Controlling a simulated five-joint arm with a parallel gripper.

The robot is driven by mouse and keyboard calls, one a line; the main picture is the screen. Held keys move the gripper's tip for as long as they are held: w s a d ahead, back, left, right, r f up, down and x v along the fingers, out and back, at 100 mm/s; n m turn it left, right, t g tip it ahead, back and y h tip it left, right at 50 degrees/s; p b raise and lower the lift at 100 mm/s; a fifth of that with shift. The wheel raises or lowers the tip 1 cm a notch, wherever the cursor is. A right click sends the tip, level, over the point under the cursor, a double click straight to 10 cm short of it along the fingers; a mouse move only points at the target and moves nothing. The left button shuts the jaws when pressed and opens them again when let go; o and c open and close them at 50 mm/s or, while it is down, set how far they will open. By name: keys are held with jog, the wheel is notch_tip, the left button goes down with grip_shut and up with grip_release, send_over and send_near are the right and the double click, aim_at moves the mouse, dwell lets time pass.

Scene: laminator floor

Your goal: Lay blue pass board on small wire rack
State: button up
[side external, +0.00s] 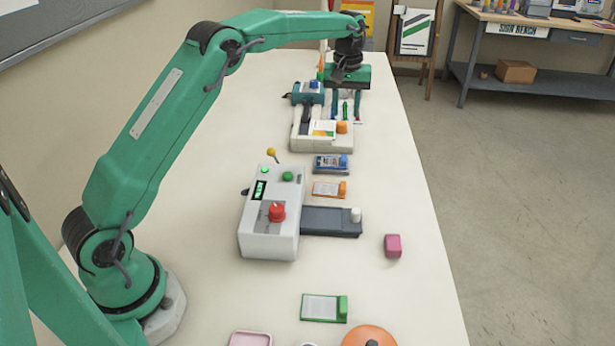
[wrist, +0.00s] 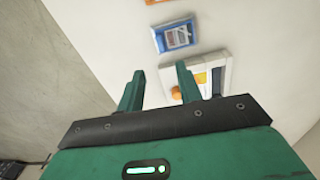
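The blue pass board (side external: 331,165) lies flat on the table between the white and orange laminating machine and an orange board. It also shows near the top of the wrist view (wrist: 174,37), beyond my fingertips. My gripper (side external: 343,108) hangs over the far part of the white machine, farther back than the blue board. In the wrist view my gripper (wrist: 160,71) has its two fingers apart, with nothing held between them. I cannot make out a small wire rack in either view.
The white machine (side external: 308,143) stands beneath my gripper. An orange board (side external: 326,189), a grey control box (side external: 262,230) with a dark plate (side external: 328,222), a pink block (side external: 393,246) and a green board (side external: 320,308) lie nearer. The table's right strip is mostly clear.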

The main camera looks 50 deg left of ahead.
jog(key=s+d+r+m+t, duration=0.1)
jog(key=s+d+r+m, duration=0.1)
jog(key=s+r, duration=0.55)
jog(key=s+d+r+m+t, duration=0.25)
jog(key=s+r, duration=0.25)
jog(key=s, duration=0.5)
jog(key=s+d+f+m+t, duration=0.1)
jog(key=s+f+m, duration=0.1)
jog(key=s, duration=0.8)
jog(key=s+d+f+m, duration=0.1)
jog(key=s+f+m, duration=0.1)
jog(key=s, duration=0.8)
jog(key=shift+s+d+f+t, duration=0.25)
jog(key=shift+s+f+t, duration=0.15)
jog(key=shift+f, duration=0.4)
